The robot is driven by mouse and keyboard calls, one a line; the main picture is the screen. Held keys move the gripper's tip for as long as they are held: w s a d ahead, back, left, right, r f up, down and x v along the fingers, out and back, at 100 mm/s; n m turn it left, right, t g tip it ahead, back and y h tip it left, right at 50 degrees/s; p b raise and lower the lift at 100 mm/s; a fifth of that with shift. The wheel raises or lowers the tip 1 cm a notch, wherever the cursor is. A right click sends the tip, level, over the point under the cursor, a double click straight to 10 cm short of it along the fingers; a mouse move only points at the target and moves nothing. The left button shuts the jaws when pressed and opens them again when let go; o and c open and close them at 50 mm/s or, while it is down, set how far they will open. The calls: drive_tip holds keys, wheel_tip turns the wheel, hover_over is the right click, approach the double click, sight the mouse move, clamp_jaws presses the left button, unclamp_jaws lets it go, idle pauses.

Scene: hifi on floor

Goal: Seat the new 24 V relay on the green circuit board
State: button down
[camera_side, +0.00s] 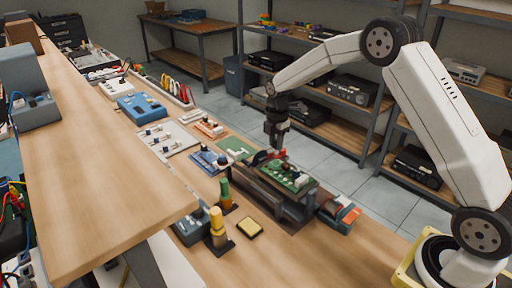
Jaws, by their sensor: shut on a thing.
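My gripper (277,141) points down over the far left end of the green circuit board (297,181). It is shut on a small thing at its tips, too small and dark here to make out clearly. The board sits in a dark holder (261,193) on the wooden bench and carries several pale and dark parts. Red pieces (280,154) show just below my fingertips. I cannot tell whether the held thing touches the board. The relay cannot be picked out for certain in this view.
Yellow-handled (217,222) and green-handled (224,191) tools stand upright at the bench front. A small yellow-topped pad (250,227) lies near them. A raised wooden shelf (105,160) borders the left. The bench's right front is clear.

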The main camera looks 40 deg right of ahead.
sight(276, 164)
drive_tip(key=shift+f, duration=0.2)
drive_tip(key=shift+f, duration=2.55)
drive_tip(key=shift+f, duration=0.2)
idle(0.5)
drive_tip(key=shift+c, duration=1.9)
unclamp_jaws()
drive_tip(key=o, duration=0.3)
drive_tip(key=shift+s, duration=0.1)
drive_tip(key=shift+f, duration=0.1)
